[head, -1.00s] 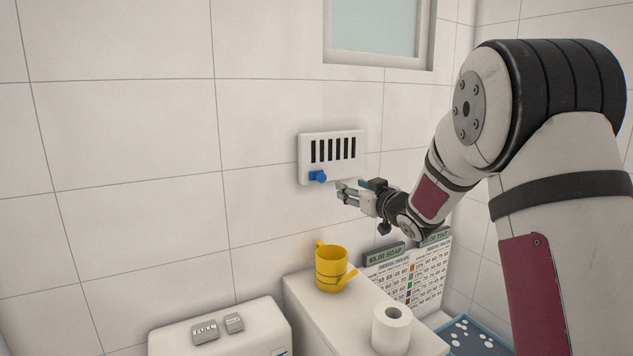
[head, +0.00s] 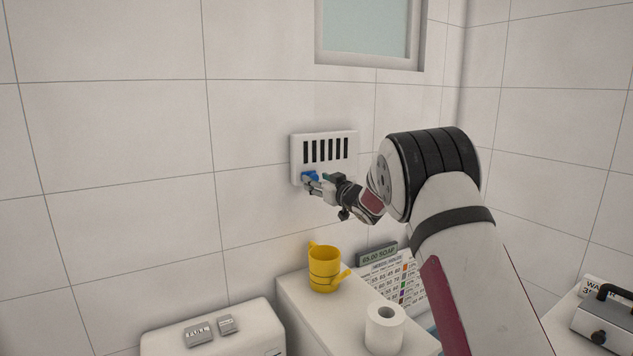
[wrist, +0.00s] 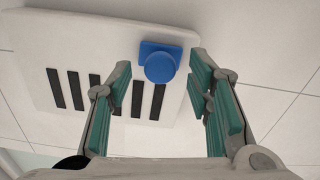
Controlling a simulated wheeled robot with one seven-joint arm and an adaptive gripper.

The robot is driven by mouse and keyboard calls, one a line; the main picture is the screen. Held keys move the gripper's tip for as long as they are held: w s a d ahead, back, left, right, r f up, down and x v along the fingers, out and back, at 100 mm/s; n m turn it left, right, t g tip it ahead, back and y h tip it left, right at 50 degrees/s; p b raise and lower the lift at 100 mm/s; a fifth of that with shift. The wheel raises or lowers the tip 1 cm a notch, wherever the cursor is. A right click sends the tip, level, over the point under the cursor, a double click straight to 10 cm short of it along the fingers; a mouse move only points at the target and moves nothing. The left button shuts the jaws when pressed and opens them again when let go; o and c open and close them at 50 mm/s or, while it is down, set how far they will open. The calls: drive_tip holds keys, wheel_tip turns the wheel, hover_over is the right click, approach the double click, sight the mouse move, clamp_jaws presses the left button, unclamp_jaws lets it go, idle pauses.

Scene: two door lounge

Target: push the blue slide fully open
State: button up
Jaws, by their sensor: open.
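The blue slide (head: 309,176) is a small knob on a square base at the lower left of a white vent panel (head: 351,140) on the tiled wall. My gripper (head: 311,187) is at the panel's lower edge, overlapping the slide's lower part in the head view. In the wrist view the blue slide (wrist: 160,63) shows ahead between the two open, teal-padded fingers (wrist: 160,85), closer to the right finger. The fingers hold nothing. I cannot tell whether a finger touches the knob. The panel's dark slots (wrist: 100,92) are partly hidden behind the left finger.
Below the panel, a yellow cup (head: 324,268) and a toilet roll (head: 384,327) stand on a white ledge (head: 295,290). A white cistern (head: 160,343) with buttons is at the lower left. A window (head: 368,28) is above. The wall left of the panel is clear.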

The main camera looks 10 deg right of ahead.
drive_tip(key=shift+w+a, duration=0.25)
drive_tip(key=shift+w, duration=0.45)
drive_tip(key=shift+c, duration=0.2)
